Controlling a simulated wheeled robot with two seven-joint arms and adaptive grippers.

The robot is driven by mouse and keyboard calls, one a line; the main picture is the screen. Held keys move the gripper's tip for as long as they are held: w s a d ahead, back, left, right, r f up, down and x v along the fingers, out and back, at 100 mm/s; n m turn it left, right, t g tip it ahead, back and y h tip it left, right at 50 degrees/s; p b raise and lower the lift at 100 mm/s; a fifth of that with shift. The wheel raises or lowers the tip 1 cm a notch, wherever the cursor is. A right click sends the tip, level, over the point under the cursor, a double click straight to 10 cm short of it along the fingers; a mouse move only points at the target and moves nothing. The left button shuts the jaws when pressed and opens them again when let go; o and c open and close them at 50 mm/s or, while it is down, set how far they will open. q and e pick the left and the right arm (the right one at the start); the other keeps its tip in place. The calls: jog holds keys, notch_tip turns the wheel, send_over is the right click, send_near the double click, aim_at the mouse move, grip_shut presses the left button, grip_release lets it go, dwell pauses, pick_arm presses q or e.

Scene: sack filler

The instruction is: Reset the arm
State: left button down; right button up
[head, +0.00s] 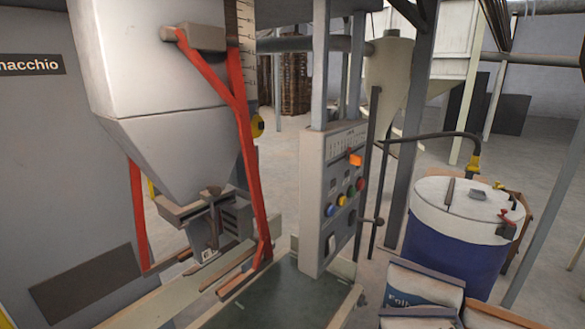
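Neither of my grippers shows in the head view, and none of my arms can be made out. The sack filler's grey hopper (172,110) hangs at the left and narrows to a spout (211,215). Red bars (243,150) run down beside the hopper from a grey block at its top. A grey control panel (330,200) stands upright in the middle. It carries blue, yellow and red round buttons and an orange switch (355,159). A small dark lever (372,221) sticks out at the panel's right side.
A blue drum with a white lid (455,235) stands at the right, with a dark hose above it. Filled paper sacks (425,285) lie at the bottom right. A dark green flat surface (285,300) lies below the panel. Open floor (400,170) shows behind.

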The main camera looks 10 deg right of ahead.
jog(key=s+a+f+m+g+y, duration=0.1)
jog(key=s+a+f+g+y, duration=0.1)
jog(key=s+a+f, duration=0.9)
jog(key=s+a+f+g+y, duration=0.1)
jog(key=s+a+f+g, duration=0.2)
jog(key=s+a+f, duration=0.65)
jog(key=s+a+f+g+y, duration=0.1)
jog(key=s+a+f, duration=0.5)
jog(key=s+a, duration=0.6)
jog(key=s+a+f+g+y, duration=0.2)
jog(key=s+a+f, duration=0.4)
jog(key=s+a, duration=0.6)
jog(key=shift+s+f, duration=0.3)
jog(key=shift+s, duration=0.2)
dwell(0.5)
